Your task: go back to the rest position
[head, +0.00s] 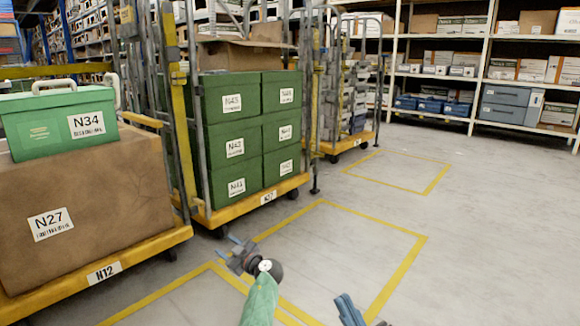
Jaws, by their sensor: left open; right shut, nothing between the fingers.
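My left gripper (232,248) shows in the lower middle of the head view, at the end of a green and black arm. Its fingers are apart and hold nothing. It is over the grey floor beside a yellow floor line, in front of the trolley with green boxes. My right gripper (348,310) shows at the bottom edge, right of the left one. Only its blue-grey fingers are seen; they are together with nothing held. The rest of it is cut off by the frame.
A trolley (262,200) carries stacked green boxes (237,135). Left of it, trolley N12 (145,250) holds a large brown box N27 (90,195) with green case N34 (45,130) on top. Another trolley (350,141) stands behind. Shelves (500,83) line the back. Floor at right is clear.

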